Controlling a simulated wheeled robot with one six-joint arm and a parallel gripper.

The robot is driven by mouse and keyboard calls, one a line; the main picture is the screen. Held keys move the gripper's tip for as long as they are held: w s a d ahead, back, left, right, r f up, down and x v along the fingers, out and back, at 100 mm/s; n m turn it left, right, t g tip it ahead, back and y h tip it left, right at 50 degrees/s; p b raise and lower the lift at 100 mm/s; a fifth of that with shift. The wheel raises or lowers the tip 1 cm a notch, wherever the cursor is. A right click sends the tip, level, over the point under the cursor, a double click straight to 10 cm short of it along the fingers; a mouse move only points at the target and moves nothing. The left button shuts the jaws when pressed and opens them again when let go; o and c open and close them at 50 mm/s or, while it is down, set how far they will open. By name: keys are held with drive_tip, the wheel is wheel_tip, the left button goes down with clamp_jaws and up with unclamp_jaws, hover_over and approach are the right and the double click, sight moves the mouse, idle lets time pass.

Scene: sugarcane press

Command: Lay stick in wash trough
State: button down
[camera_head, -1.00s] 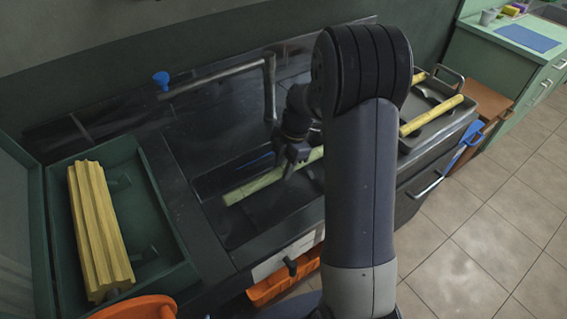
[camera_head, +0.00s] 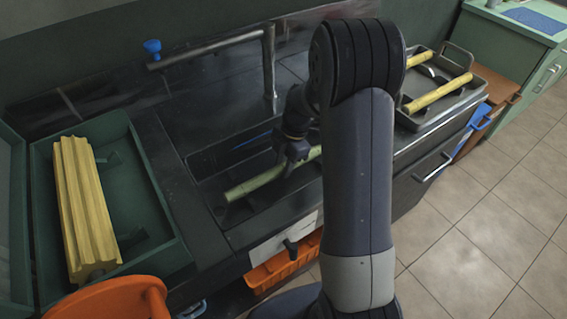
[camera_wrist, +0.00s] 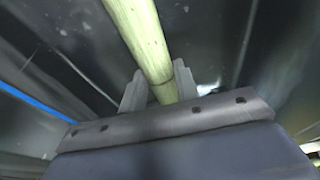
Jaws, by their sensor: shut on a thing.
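A pale green-yellow stick (camera_head: 255,184) lies low within the sunken wash trough (camera_head: 215,165) in the dark counter, tilted slightly up to the right. My gripper (camera_head: 290,160) is over the trough, and my arm hides the stick's right end. In the wrist view, the stick (camera_wrist: 141,38) runs between the two fingers of my gripper (camera_wrist: 158,88), which are shut on it. I cannot tell whether the stick touches the trough floor.
A tray (camera_head: 440,107) with yellow sticks stands on the right of the counter. A green box (camera_head: 150,215) with a ridged yellow roller (camera_head: 85,210) is at left. A tap pipe (camera_head: 268,70) rises behind the trough. An orange object (camera_head: 115,300) is at front left.

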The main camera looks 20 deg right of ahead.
drive_tip(key=shift+c, duration=2.1)
unclamp_jaws()
drive_tip(key=shift+r, duration=0.1)
drive_tip(key=shift+p+v, duration=2.05)
drive_tip(key=shift+v, duration=1.45)
drive_tip(key=shift+b+x, duration=1.7)
drive_tip(key=shift+x, duration=1.55)
drive_tip(key=shift+r, duration=0.15)
